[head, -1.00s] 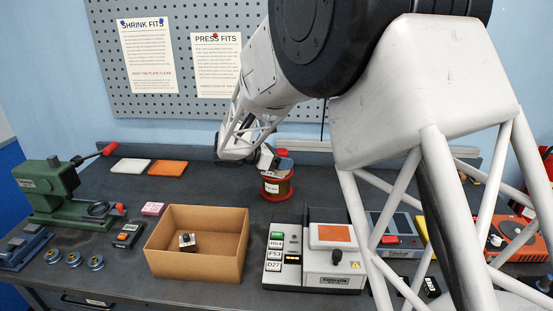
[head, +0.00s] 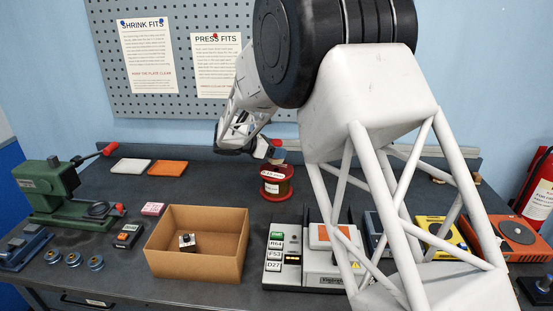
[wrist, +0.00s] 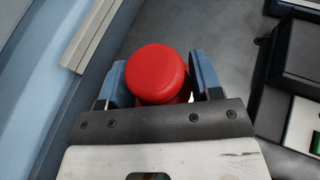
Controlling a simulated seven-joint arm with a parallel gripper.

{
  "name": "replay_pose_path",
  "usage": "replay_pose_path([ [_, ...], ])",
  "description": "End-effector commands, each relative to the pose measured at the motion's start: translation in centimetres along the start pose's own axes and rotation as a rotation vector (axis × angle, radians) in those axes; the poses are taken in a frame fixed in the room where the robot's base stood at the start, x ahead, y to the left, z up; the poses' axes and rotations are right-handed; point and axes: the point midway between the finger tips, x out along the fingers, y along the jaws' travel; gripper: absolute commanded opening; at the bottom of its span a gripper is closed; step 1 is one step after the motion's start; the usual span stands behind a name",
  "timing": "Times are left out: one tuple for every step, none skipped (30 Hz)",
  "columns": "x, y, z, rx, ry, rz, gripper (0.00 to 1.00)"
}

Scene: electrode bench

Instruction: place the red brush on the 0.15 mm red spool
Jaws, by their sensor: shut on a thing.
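My gripper (head: 277,157) is shut on the red brush (head: 276,143). In the wrist view the brush (wrist: 157,74) shows as a smooth round red head between the two blue jaws (wrist: 160,85); its lower part is hidden. The red spool (head: 276,183) stands upright on the bench, with red flanges, a dark winding and white labels. I cannot read the size on it. In the head view the jaws appear just above the spool's top flange; how far in front or behind, I cannot tell.
A cardboard box (head: 197,268) with a small dark part inside stands front left of the spool. A grey machine with buttons (head: 277,262) is in front. A green press (head: 55,190) is far left. My arm hides part of the right side.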

Motion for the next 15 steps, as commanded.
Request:
replay_pose_path([
  [0.0, 0.0, 0.0, 0.000, 0.000, 0.000, 0.35],
  [0.0, 0.0, 0.0, 0.000, 0.000, 0.000, 0.35],
  [0.0, 0.0, -0.1, 0.000, 0.000, 0.000, 0.35],
  [0.1, 0.0, -0.2, -0.001, 0.000, 0.000, 0.35],
  [0.1, 0.0, -0.3, -0.001, 0.000, 0.000, 0.35],
  [0.2, 0.0, -0.6, -0.002, 0.000, -0.001, 0.35],
  [0.4, 0.0, -0.9, -0.003, 0.000, -0.001, 0.35],
  [0.5, 0.0, -1.1, -0.003, 0.000, -0.001, 0.35],
  [0.7, 0.0, -1.6, -0.003, 0.000, -0.001, 0.35],
  [0.8, 0.0, -1.9, -0.003, -0.001, -0.001, 0.35],
  [0.9, 0.0, -2.2, -0.003, -0.001, -0.001, 0.35],
  [1.1, 0.0, -2.5, -0.003, -0.001, -0.001, 0.35],
  [1.1, 0.0, -2.7, -0.002, -0.001, -0.001, 0.35],
  [1.2, 0.0, -2.9, -0.002, -0.001, -0.001, 0.35],
  [1.3, 0.0, -3.1, -0.002, -0.001, -0.001, 0.35],
])
